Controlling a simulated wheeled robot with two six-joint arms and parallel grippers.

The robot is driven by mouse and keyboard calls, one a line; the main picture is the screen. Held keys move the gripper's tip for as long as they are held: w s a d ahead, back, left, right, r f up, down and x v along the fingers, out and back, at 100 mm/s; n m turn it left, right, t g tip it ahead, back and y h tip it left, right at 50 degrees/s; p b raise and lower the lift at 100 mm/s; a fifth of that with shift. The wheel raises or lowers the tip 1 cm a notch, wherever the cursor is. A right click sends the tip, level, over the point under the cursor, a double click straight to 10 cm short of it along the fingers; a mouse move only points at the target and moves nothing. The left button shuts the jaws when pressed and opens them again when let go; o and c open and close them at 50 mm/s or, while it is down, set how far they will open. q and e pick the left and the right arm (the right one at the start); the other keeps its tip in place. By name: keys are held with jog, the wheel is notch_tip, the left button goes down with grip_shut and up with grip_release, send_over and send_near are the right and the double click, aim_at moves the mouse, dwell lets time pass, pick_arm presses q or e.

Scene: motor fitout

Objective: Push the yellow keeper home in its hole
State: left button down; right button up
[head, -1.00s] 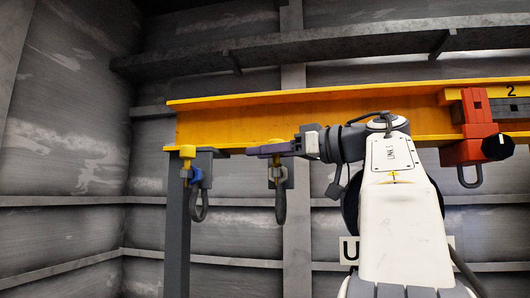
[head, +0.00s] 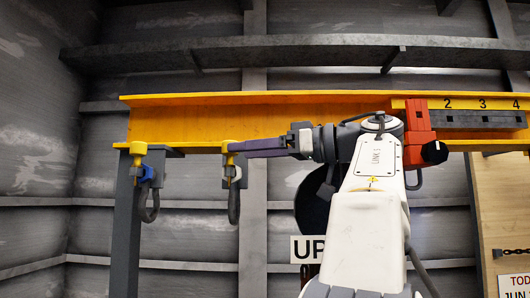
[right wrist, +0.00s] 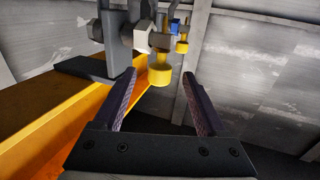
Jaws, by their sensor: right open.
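A yellow keeper (head: 229,146) with a round head stands upright at a pale block (head: 235,172) on a hanger under the yellow beam. In the right wrist view the same keeper (right wrist: 160,72) lies ahead, in line with the gap between my fingers. How deep it sits in its hole I cannot tell. A second yellow keeper (head: 138,149) stands at a blue block (head: 147,173) farther left. My right gripper (head: 233,146) is open, its dark purple fingers level with the nearer keeper's head. In the right wrist view, the right gripper (right wrist: 160,82) shows no object held. My left gripper is not in view.
The yellow beam (head: 260,101) runs across above both hangers. Dark shackles (head: 234,205) hang below them. A grey post (head: 125,225) stands at the left. A red clamp (head: 417,135) with a black knob is on the beam to the right.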

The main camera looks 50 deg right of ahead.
jog(key=shift+v, duration=1.75)
